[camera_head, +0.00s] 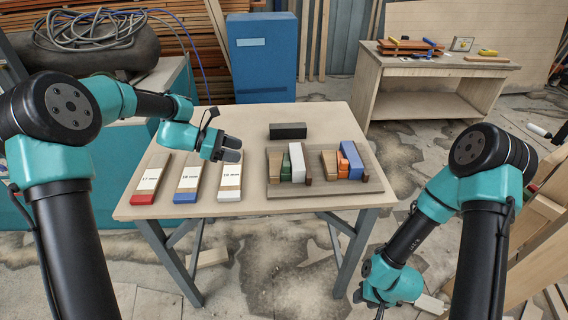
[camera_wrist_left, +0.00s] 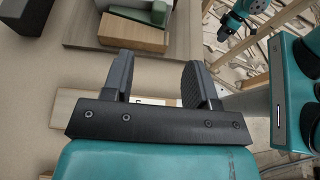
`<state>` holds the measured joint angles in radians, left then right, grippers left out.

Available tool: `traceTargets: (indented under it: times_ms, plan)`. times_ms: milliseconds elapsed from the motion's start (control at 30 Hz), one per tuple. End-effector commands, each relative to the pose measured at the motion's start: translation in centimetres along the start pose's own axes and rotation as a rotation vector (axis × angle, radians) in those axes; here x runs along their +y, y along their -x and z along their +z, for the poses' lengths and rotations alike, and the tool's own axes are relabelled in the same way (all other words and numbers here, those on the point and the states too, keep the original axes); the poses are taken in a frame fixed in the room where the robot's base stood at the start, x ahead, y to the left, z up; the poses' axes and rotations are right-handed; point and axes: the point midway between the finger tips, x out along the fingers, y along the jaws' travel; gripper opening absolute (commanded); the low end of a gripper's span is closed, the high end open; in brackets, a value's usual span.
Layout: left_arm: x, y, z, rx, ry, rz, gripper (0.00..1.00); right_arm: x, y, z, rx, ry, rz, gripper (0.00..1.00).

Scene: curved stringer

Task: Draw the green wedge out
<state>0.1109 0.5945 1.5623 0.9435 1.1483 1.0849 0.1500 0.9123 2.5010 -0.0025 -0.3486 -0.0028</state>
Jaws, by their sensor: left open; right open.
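The green wedge (camera_head: 286,170) stands in the left group of the wooden tray (camera_head: 330,190), between a tan block (camera_head: 276,166) and a white block (camera_head: 297,162). It also shows at the top of the left wrist view (camera_wrist_left: 158,12), partly cut off by the frame edge, beside the tan block (camera_wrist_left: 135,35). My left gripper (camera_head: 231,149) is open and empty, above the table to the left of the tray. Its two fingers (camera_wrist_left: 158,78) are spread in the left wrist view. My right gripper (camera_head: 372,300) hangs low beside the table's front right, away from the tray.
Three labelled strips with red (camera_head: 144,198), blue (camera_head: 186,197) and white (camera_head: 229,195) ends lie on the table's left. A dark block (camera_head: 288,130) lies behind the tray. The tray's right group has tan, orange (camera_head: 343,166) and blue (camera_head: 352,160) pieces. The table front is clear.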

Motion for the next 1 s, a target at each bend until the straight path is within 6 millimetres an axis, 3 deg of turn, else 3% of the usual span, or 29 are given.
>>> traceTargets:
  times_ms: [800,1000]
  plan:
    - [-0.1,-13.4,-0.1,0.001,0.000,-0.002,0.53,0.0,0.0,0.0,0.000,0.000,0.000,0.43]
    - [0.0,-15.7,-0.1,0.001,-0.001,0.000,0.53,0.0,0.0,0.0,0.000,0.000,0.000,0.43]
